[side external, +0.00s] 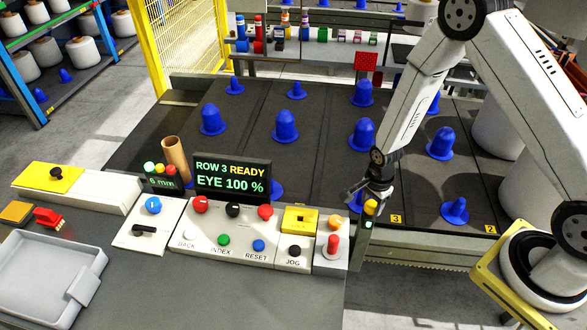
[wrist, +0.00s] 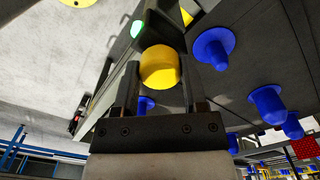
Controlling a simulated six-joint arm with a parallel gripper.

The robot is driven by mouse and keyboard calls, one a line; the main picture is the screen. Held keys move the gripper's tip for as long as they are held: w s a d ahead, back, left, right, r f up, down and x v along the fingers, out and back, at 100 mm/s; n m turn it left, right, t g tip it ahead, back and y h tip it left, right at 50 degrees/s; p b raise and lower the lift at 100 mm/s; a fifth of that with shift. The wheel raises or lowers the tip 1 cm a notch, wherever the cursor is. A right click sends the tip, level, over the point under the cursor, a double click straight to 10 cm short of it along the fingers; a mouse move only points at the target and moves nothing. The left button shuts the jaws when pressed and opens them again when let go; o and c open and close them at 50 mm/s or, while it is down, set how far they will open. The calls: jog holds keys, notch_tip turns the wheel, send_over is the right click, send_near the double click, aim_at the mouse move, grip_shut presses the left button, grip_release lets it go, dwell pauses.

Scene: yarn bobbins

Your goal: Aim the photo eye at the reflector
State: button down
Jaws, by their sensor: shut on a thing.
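The photo eye (side external: 370,208) is a small yellow-topped unit on the near edge of the dark bobbin deck. A green light shows just below its yellow part. In the wrist view its yellow head (wrist: 160,66) sits between my two fingers, with the green light beyond it. My gripper (side external: 372,194) is shut on the photo eye from above. A red square panel (side external: 366,61), which looks like the reflector, stands at the far side of the deck; it shows at the right edge of the wrist view (wrist: 305,148). The display (side external: 232,180) reads "ROW 3 READY" and "EYE 100 %".
Several blue pegs (side external: 286,126) stand in rows on the deck. A yellow mesh fence (side external: 200,40) stands behind.

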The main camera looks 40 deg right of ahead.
aim_at(372, 221)
jog(key=shift+c, duration=0.7)
grip_release()
jog(key=shift+r, duration=0.15)
jog(key=shift+r, duration=3.8)
jog(key=s+a+r+n+t, duration=0.1)
jog(key=s+r+n, duration=0.2)
jog(key=r+n, duration=0.4)
jog(key=s+a+r+n+t, duration=0.1)
jog(key=s+r+n, duration=0.3)
jog(key=n, duration=0.7)
jog(key=shift+s+a+r+t, duration=0.3)
jog(key=shift+a+r, duration=0.1)
jog(key=shift+r, duration=1)
